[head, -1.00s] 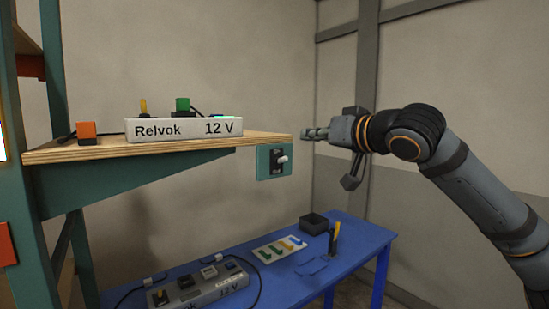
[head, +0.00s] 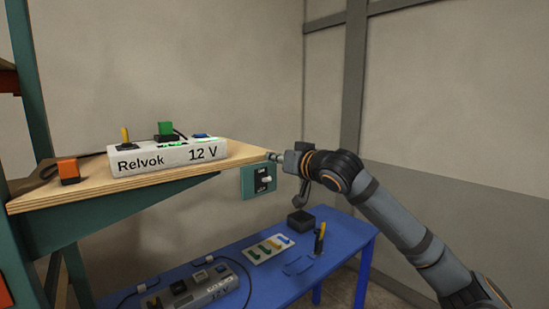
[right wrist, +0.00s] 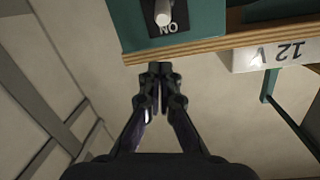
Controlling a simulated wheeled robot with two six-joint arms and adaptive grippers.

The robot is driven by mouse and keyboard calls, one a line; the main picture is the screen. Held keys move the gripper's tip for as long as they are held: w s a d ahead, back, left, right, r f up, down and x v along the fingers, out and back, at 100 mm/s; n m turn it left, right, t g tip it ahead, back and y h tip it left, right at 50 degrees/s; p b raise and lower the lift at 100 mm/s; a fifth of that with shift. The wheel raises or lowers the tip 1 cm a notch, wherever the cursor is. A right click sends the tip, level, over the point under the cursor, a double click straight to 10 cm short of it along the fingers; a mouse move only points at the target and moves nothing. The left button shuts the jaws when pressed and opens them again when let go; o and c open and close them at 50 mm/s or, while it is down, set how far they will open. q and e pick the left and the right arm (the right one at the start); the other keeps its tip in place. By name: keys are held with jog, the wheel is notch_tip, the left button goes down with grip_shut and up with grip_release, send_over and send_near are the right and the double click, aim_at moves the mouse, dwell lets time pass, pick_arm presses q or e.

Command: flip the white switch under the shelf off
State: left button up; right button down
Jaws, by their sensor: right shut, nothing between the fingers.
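The white switch (head: 266,179) is on a dark plate in a teal panel (head: 247,184) under the right end of the wooden shelf (head: 60,197). My left gripper is not in view.
A white "Relvok 12 V" box (head: 160,160) and an orange block (head: 68,171) are on the shelf. Below, a blue table (head: 310,265) bears another box (head: 205,288), a card (head: 269,248) and a dark tray (head: 300,220).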

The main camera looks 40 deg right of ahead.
aim_at(267, 179)
jog(key=f+b, duration=0.3)
jog(key=shift+s+a, duration=0.3)
jog(key=shift+a, duration=0.05)
jog(key=shift+s+a+f+b, duration=0.1)
jog(key=shift+s+f+b, duration=0.3)
jog(key=shift+b, duration=0.35)
jog(key=shift+w+a+r, duration=0.1)
